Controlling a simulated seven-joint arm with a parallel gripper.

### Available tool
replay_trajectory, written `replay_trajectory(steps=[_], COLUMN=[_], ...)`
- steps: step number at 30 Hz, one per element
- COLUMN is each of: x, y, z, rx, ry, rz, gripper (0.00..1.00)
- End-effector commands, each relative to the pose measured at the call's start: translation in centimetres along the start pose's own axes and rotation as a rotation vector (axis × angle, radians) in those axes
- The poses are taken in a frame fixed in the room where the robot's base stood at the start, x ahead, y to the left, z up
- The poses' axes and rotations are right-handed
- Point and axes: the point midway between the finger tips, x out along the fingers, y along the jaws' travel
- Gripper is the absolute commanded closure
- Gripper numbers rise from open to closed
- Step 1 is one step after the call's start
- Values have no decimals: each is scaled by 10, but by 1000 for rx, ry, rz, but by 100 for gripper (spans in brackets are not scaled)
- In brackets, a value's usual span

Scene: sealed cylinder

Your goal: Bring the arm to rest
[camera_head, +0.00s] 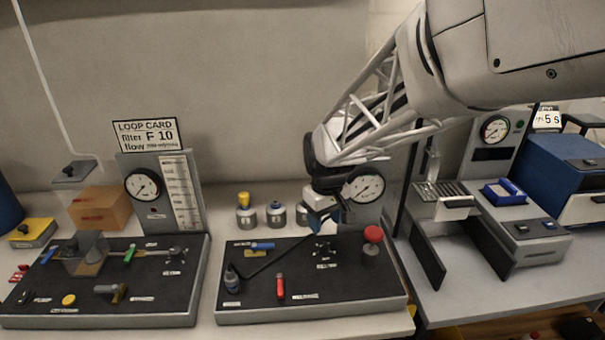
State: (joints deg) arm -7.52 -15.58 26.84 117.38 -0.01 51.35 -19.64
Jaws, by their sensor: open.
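My arm reaches in from the upper right. My gripper (333,222) points down over the middle panel (345,300), near its back edge. Its jaws are open, and I see nothing held between them. My wrist partly covers the round gauge (365,188) behind the panel.
A red mushroom knob (373,235) stands close to the right of my gripper. Several small bottles (275,213) stand behind. A blue box (565,170) is at right.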

Motion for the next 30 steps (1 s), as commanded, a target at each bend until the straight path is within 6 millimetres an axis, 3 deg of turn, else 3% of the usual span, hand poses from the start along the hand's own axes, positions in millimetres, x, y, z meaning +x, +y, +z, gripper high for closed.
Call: replay_trajectory(steps=[8,14,20,30], x=[0,-12,-38,-81], y=[0,0,-2,-16], z=[1,14,51,144], rx=[2,27,100,281], ry=[1,14,48,128], rz=[0,6,18,42], gripper=[45,45,45,45])
